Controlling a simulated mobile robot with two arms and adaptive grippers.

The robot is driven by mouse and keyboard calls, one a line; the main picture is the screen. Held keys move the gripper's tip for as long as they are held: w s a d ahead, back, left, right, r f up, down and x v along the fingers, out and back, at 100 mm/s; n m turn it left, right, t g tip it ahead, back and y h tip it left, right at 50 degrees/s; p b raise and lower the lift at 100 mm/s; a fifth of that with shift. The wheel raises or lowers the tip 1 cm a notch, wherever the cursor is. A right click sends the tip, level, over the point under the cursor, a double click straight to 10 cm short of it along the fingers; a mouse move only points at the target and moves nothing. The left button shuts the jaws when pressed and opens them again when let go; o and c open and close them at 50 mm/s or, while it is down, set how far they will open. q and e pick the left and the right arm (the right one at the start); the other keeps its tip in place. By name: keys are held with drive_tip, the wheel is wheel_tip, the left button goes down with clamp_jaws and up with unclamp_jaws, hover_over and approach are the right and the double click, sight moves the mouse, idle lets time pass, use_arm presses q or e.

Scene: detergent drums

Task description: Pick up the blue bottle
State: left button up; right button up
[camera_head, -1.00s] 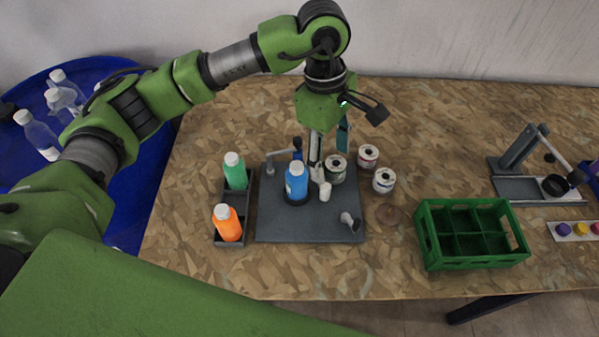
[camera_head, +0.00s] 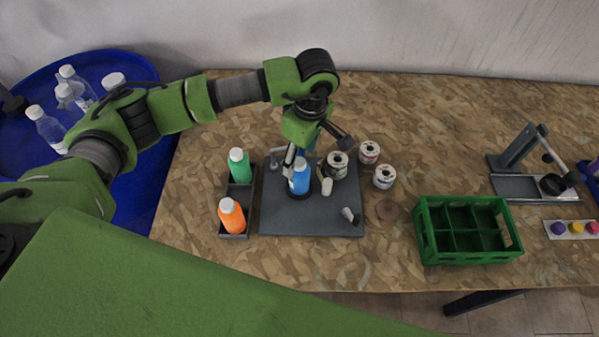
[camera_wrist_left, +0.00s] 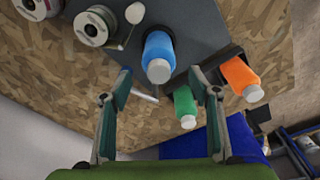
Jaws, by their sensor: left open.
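The blue bottle (camera_head: 299,181) has a white cap and stands upright in a dark round holder on a grey base plate (camera_head: 280,222). It also shows in the left wrist view (camera_wrist_left: 159,50), ahead of my fingers and in the gap between them. My left gripper (camera_head: 300,162) is open and empty, just behind and above the bottle. In the left wrist view its two fingers (camera_wrist_left: 160,80) are spread apart. Whether a finger touches the bottle cannot be told. My right gripper is not in view.
A green bottle (camera_head: 239,168) and an orange bottle (camera_head: 231,217) stand in a dark rack left of the plate. Several spools (camera_head: 384,177) stand to its right. A green crate (camera_head: 470,258) has empty compartments. A blue round table (camera_head: 130,210) holds clear bottles.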

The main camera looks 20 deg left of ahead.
sight(300, 162)
use_arm(q)
drive_tip(key=f, duration=0.1)
drive_tip(key=f+p, duration=0.1)
drive_tip(key=f, duration=0.1)
drive_tip(key=shift+w+a+f, duration=0.15)
drive_tip(key=shift+a, duration=0.05)
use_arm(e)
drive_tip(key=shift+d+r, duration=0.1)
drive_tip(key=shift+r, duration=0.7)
use_arm(q)
drive_tip(key=shift+c, duration=0.5)
clamp_jaws()
